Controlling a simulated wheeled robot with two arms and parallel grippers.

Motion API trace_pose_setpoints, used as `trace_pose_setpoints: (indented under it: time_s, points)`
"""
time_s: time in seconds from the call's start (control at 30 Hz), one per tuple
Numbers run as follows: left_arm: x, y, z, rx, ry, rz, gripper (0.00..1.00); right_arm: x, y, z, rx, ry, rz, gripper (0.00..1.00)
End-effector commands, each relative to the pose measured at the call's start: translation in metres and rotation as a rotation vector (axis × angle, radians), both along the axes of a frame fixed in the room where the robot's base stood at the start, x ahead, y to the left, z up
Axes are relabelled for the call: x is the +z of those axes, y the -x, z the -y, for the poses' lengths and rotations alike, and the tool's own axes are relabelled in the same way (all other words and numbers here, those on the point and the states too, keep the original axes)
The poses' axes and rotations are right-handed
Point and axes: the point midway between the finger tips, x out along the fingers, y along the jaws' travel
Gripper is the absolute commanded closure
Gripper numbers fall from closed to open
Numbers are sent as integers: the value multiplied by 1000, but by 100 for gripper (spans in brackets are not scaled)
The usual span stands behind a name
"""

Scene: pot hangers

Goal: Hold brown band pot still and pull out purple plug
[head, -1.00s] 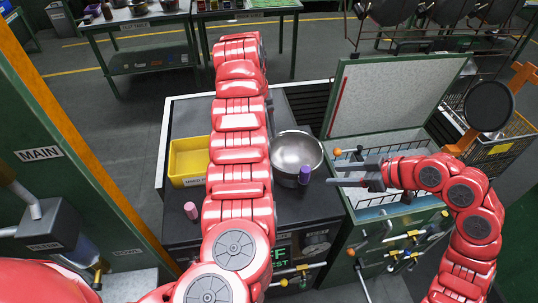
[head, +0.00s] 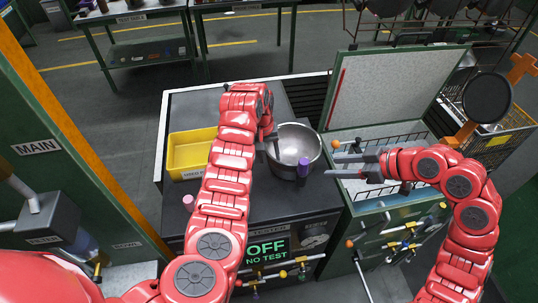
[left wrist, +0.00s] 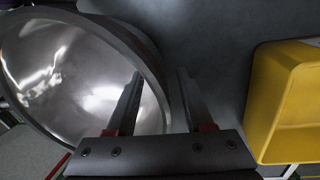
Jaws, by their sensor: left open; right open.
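A shiny steel pot (head: 290,143) stands on the dark tester top; I cannot make out a brown band on it. A purple plug (head: 304,168) stands upright at its front right side. My left gripper (head: 274,146) is open at the pot's left rim. In the left wrist view the rim of the pot (left wrist: 70,75) passes between the open fingers (left wrist: 160,74), one over the inside and one outside; I cannot tell whether they touch it. My right gripper (head: 331,158) is open and empty, a little right of the plug, fingers pointing left towards it.
A yellow bin (head: 188,152) stands left of the pot. A pink piece (head: 188,201) sits near the tester's left front. An open-lidded bath (head: 385,205) with a wire basket lies under my right arm. An "OFF NO TEST" screen (head: 266,249) is on the front.

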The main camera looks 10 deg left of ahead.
Motion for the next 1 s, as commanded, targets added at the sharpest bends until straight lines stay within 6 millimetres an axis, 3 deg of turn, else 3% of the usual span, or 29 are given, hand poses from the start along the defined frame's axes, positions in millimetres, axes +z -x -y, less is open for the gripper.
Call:
trace_pose_setpoints:
  time_s: [0.27,0.57,1.0]
  points:
    - [-2,0,0,-1,0,1,48,0,0,0,0,0,0,50]
    - [-1,0,0,-1,0,1,100,0,0,0,0,0,0,50]
    - [-2,0,1,-1,0,1,100,0,0,0,0,0,0,50]
